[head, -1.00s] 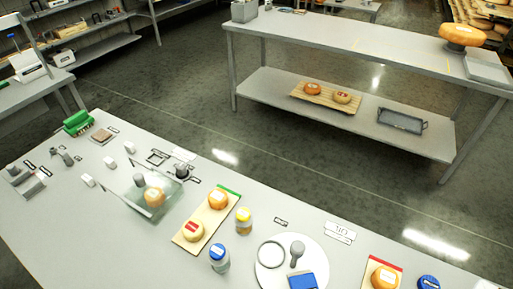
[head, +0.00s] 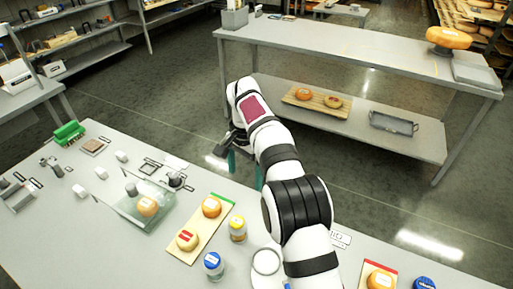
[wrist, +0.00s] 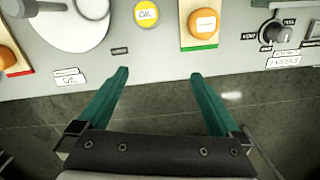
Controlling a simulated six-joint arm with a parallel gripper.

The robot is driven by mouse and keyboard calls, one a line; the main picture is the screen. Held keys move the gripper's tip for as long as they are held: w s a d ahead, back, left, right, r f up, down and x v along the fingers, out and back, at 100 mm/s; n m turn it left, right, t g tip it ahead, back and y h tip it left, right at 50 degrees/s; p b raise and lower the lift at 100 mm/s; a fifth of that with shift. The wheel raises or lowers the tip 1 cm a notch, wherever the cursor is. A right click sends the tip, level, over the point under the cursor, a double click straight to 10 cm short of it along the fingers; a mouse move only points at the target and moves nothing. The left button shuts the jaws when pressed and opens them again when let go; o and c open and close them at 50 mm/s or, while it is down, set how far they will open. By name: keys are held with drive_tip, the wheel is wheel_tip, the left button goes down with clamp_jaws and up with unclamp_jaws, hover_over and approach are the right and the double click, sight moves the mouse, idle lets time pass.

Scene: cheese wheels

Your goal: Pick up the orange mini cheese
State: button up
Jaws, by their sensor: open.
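An orange mini cheese (head: 211,207) with a pale label sits at the green-edged end of a wooden board (head: 204,228). It also shows in the wrist view (wrist: 204,23), at the top right of centre. A paler cheese with a red label (head: 187,240) sits at the board's other end. Other orange cheeses stand on the glass plate (head: 147,207) and on a red-edged board (head: 380,280). My gripper (head: 244,173) has teal fingers and is beyond the table's far edge. In the wrist view my gripper (wrist: 160,73) is open and empty, its tips apart from the cheese.
A yellow-lidded jar (head: 237,228) stands right beside the board, with a blue-lidded jar (head: 213,266) nearer. A black knob device (head: 176,180) is to the left. A back table (head: 350,50) holds two cheeses on its lower shelf. Floor lies between the tables.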

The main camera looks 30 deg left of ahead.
approach(210, 204)
drive_tip(key=shift+n, duration=0.3)
wheel_tip(210, 204, down, 5)
drive_tip(key=shift+s+f, duration=0.1)
drive_tip(key=shift+s, duration=0.05)
wheel_tip(210, 204, down, 4)
drive_tip(key=shift+s+a+f, duration=0.1)
drive_tip(key=shift+a, duration=0.05)
drive_tip(key=shift+f, duration=0.5)
drive_tip(key=c, duration=1.4)
